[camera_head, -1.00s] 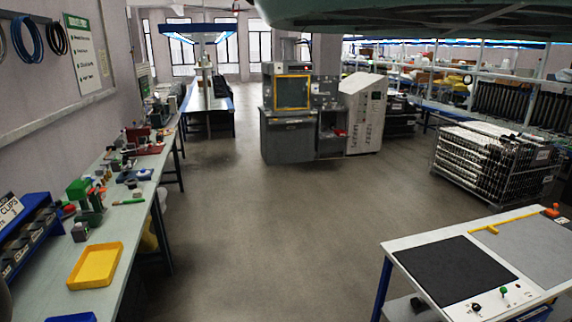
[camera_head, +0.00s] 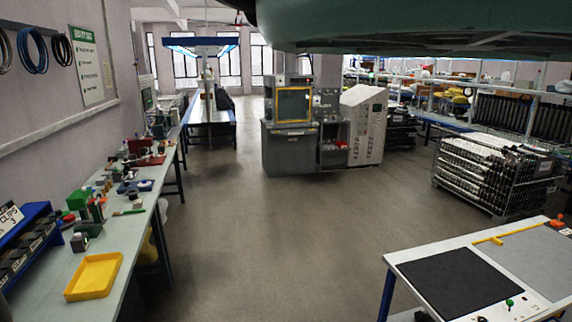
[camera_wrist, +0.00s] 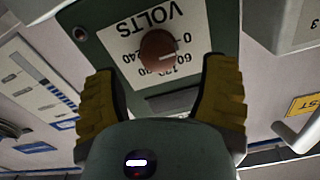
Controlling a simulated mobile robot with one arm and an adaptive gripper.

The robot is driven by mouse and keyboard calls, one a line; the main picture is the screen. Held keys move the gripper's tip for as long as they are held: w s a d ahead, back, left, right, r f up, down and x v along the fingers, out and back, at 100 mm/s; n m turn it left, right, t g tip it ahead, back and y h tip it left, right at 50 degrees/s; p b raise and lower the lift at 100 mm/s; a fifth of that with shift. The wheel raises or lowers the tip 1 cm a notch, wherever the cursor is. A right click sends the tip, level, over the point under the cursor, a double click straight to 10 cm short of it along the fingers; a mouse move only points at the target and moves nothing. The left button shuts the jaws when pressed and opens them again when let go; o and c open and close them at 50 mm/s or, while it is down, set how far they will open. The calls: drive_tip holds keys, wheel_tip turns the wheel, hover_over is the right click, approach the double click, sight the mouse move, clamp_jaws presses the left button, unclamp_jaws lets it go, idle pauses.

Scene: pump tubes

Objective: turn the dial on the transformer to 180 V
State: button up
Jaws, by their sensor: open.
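In the wrist view, the brown round dial (camera_wrist: 158,50) sits on a white plate marked "VOLTS" (camera_wrist: 160,15), which appears upside down. The plate is on a dark green panel, the transformer (camera_wrist: 228,28). Figures such as 0, 60 and 240 show around the dial; others are too small or covered to read. A pale mark shows on the dial, but its exact setting cannot be told. My gripper (camera_wrist: 161,72) is open, with one yellow-and-black finger on each side below the dial. It appears empty. Whether a finger touches the panel cannot be told.
In the wrist view, a pale label panel (camera_wrist: 40,95) lies left and a grey box (camera_wrist: 285,22) right. In the head view, a long bench (camera_head: 125,235) with a yellow tray (camera_head: 94,277) runs along the left. A white table (camera_head: 400,268) stands front right; the floor between is clear.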

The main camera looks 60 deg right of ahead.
drive_tip(key=shift+p+x, duration=1.25)
drive_tip(key=shift+x, duration=0.75)
drive_tip(key=shift+o, duration=0.2)
drive_tip(key=c, duration=1.2)
drive_tip(key=shift+d+f, duration=0.1)
drive_tip(key=shift+c, duration=0.2)
